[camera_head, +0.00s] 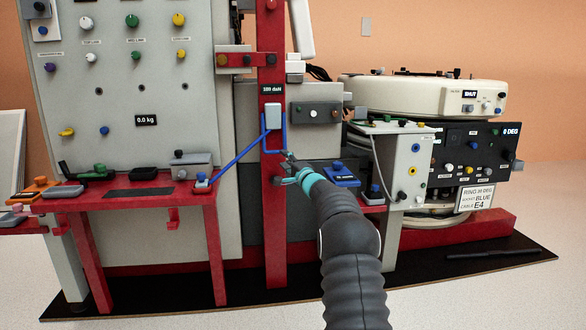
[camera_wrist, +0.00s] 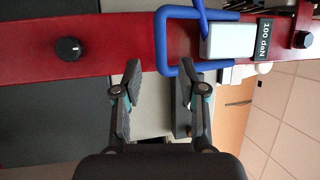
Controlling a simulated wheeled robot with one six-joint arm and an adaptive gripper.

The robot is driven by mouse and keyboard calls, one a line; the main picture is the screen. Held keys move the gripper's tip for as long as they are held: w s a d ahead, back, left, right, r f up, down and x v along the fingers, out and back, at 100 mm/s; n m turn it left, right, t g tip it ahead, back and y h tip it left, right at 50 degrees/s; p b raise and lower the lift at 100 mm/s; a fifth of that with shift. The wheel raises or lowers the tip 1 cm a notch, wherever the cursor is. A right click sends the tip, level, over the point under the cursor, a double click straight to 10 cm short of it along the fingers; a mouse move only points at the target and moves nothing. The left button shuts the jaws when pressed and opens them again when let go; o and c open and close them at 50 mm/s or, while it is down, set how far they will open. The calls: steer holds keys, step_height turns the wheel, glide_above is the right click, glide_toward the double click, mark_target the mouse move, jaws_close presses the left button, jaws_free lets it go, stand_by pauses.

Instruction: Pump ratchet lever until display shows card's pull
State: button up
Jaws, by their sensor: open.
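The ratchet is a pale grey block (camera_head: 273,116) with a blue U-shaped lever (camera_head: 285,133) around it, on a red upright post (camera_head: 273,215). A blue strap (camera_head: 238,154) runs from it down to the left. The display (camera_wrist: 264,39) beside the block reads 100 daN; it is also above the block in the head view (camera_head: 272,90). In the wrist view, the lever (camera_wrist: 161,50) lies just beyond the fingertips. My gripper (camera_wrist: 158,92) is open and empty, and close to the post below the ratchet (camera_head: 286,166). No pull value is legible on a card.
A white card (camera_head: 475,198) at right reads about a ring, a blue socket and cable E4. A grey box with knobs (camera_head: 316,114) stands right of the post, a blue clamp-like part (camera_head: 342,177) below it. A red bench (camera_head: 150,199) is at left.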

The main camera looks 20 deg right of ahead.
steer(key=shift+v, duration=2.45)
steer(key=s+a+f+n+g+y, duration=0.25)
steer(key=a+f+g, duration=0.3)
steer(key=f, duration=0.55)
steer(key=s+a+f+n+g+y+p, duration=0.1)
steer(key=s+a+f+n+g+y, duration=0.15)
steer(key=s+a+g, duration=0.7)
steer(key=s+a+r+n+g+h+p, duration=0.1)
steer(key=s+a+n+h+p, duration=0.15)
steer(key=s, duration=0.95)
steer(key=s+a+r+n+h+p, duration=0.1)
steer(key=s+a+r+n+h, duration=0.15)
steer(key=s, duration=0.95)
steer(key=s+a+r+n+g+h+p, duration=0.1)
steer(key=s+a+n, duration=0.15)
steer(key=s, duration=0.95)
steer(key=s+a+r+n+t+h+p, duration=0.1)
steer(key=s+a+r+n+t+p, duration=0.1)
steer(key=s+r, duration=0.6)
steer(key=s+a+n+p, duration=0.1)
steer(key=s+p, duration=0.1)
steer(key=shift+s+a+r+t+h, duration=0.2)
steer(key=shift+s+t+h, duration=0.1)
steer(key=shift+h, duration=0.1)
